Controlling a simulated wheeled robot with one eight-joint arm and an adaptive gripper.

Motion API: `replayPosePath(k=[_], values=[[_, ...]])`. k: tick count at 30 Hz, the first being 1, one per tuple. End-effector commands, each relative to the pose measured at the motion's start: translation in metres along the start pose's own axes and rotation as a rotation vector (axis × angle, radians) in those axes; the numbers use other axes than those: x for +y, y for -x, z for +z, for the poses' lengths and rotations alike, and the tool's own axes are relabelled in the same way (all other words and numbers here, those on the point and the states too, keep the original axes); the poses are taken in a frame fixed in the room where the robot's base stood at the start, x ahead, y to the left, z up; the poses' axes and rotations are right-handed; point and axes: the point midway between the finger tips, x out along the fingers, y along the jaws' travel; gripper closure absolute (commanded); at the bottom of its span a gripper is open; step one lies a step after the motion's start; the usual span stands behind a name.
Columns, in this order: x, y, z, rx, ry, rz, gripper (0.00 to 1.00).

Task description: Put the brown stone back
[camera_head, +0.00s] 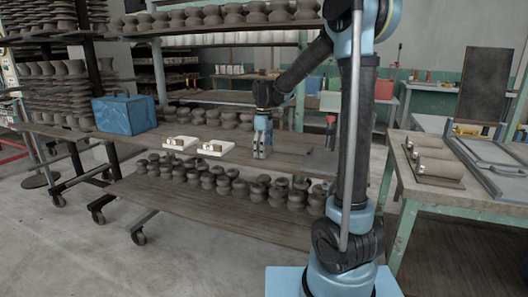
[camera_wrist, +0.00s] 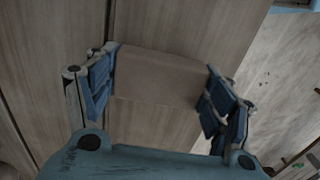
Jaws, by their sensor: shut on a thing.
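The brown stone (camera_wrist: 158,76) is a plain, matte block between the two blue fingers of my gripper (camera_wrist: 160,88) in the wrist view. Both fingers press on its ends, so my gripper is shut on it. In the head view, my gripper (camera_head: 262,150) points down at the middle shelf board, right of two white trays. The stone is too small and covered there to make out clearly. I cannot tell whether it touches the board.
Two white trays (camera_head: 215,152) with small blocks lie left of my gripper. A blue box (camera_head: 125,114) stands further left. Rows of dark pots (camera_head: 205,178) fill the shelf below, and more stand behind. A workbench (camera_head: 460,190) with clay rolls (camera_head: 436,170) is at the right.

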Motion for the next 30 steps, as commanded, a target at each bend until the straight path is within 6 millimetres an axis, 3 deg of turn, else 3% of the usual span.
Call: replayPosePath(k=[11, 12, 15, 30], values=[[-0.0002, -0.0038, -0.0002, 0.0, 0.0, 0.0, 0.63], [-0.0002, -0.0045, -0.0002, 0.0, 0.0, 0.0, 0.23], [-0.0003, -0.0043, -0.0004, 0.0, 0.001, 0.0, 0.05], [-0.001, 0.0009, -0.001, 0.0, 0.002, 0.0, 0.05]])
